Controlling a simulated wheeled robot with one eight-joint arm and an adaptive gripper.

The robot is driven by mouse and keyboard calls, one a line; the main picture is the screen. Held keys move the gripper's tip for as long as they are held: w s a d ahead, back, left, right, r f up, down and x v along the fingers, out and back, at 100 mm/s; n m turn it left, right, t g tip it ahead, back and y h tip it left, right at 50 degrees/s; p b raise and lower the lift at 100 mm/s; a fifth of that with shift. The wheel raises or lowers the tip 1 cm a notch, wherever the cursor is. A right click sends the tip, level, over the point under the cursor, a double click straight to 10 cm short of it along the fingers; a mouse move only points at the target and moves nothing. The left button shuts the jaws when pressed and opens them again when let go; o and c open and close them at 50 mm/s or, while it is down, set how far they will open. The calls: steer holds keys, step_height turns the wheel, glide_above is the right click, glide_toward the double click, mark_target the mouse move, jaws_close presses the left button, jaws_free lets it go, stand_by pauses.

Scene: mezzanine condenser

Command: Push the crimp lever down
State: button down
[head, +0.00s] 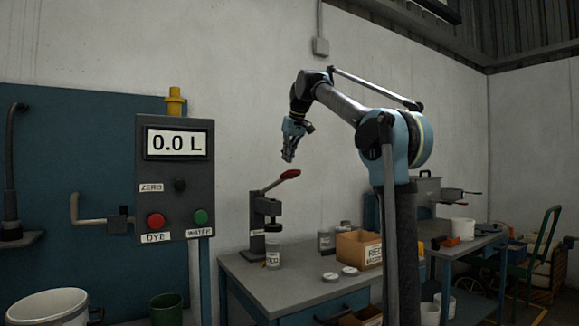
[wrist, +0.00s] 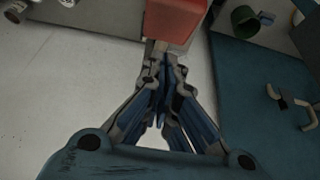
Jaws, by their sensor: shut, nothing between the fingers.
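The crimp lever (head: 272,184) rises tilted up to the right from a dark bench press (head: 257,218), with a red grip (head: 290,174) at its raised end. My gripper (head: 289,157) points down just above the red grip in the head view. Its fingers are shut and empty. In the wrist view the red grip (wrist: 174,18) shows large just past my closed fingertips (wrist: 158,52). I cannot tell whether they touch. A small labelled jar (head: 273,257) stands at the foot of the press.
The grey bench (head: 300,295) carries two white lids, grey cans (head: 326,240) and a cardboard box (head: 358,249) to the right. A control panel (head: 175,180) reading 0.0 L stands at the left. A white bucket (head: 48,306) is at the lower left.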

mark_target(290, 174)
steer(key=shift+s+d+f, duration=0.2)
steer(key=shift+s+f, duration=0.15)
steer(key=shift+f, duration=0.15)
steer(key=shift+s+d+f, duration=0.15)
steer(key=shift+s+f, duration=0.05)
steer(key=shift+f, duration=0.7)
steer(key=shift+s+f, duration=0.1)
steer(key=shift+f, duration=0.05)
